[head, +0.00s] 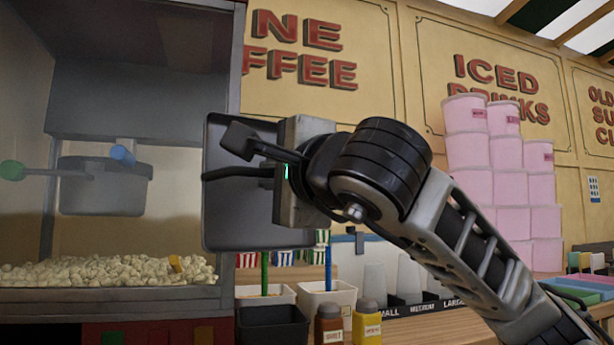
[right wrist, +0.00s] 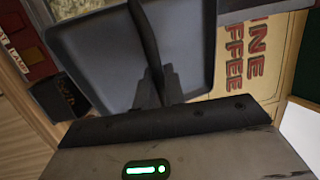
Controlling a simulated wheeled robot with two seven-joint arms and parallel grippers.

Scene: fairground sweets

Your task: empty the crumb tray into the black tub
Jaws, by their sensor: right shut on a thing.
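The crumb tray (head: 232,225) is a dark grey, shallow, square tray. It stands steeply tilted, almost on edge, in front of the popcorn machine's right side. My right gripper (head: 222,158) is shut on it; the fingers also show against the tray (right wrist: 95,60) in the right wrist view. I see no crumbs in the tray. The black tub (head: 272,328) stands on the counter below the tray, slightly right of it, cut by the bottom edge. It also shows in the right wrist view (right wrist: 55,98) beside the tray. Its inside is not clear. My left gripper is out of view.
The popcorn machine (head: 140,305), with popcorn and a hanging kettle (head: 105,190), is on the left. A brown bottle (head: 328,325) and a yellow bottle (head: 367,322) stand right of the tub. White bins (head: 325,298) are behind. Pink tubs (head: 470,150) are stacked at right.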

